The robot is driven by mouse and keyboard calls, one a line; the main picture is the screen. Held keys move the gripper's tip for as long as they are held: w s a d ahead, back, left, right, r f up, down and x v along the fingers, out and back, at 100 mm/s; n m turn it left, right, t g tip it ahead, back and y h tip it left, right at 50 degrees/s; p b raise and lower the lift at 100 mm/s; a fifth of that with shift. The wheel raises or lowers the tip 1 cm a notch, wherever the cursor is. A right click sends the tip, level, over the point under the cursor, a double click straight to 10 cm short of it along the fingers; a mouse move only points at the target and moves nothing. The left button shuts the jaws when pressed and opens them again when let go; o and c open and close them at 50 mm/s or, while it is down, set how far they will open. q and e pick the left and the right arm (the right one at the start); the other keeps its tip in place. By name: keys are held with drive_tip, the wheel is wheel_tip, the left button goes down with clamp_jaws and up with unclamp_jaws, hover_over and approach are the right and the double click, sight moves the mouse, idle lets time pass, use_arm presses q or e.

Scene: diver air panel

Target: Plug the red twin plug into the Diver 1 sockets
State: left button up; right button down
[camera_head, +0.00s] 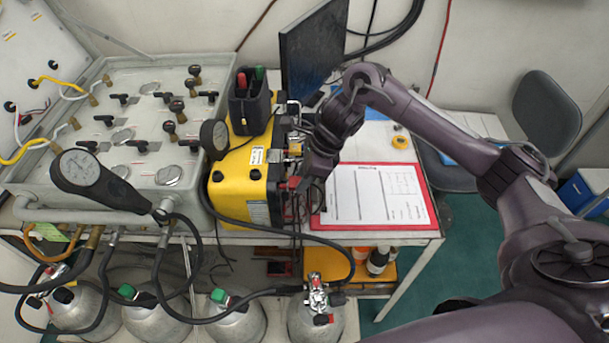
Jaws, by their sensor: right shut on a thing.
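The yellow unit (240,172) stands on the bench beside the grey valve panel. Its right side carries metal fittings and sockets, seen at a steep angle, so I cannot read which is Diver 1. My right gripper (301,187) comes in from the right and is at that side, low down. It is shut on the red twin plug (293,182), of which only a small red part shows. The plug is close against the unit's side; I cannot tell whether its pins are in the sockets. My left gripper is not in view.
A black holder (249,106) with red and green pieces stands on the yellow unit. A red clipboard (427,205) lies right of my gripper. A dark screen (313,50) stands behind. Black hoses and several gas cylinders (235,323) are at the front and below.

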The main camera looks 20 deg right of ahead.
drive_tip(key=shift+a, duration=0.15)
drive_tip(key=c, duration=1)
unclamp_jaws()
drive_tip(key=shift+w+a, duration=0.1)
drive_tip(key=shift+a, duration=0.05)
drive_tip(key=v, duration=0.8)
drive_tip(key=shift+f, duration=0.1)
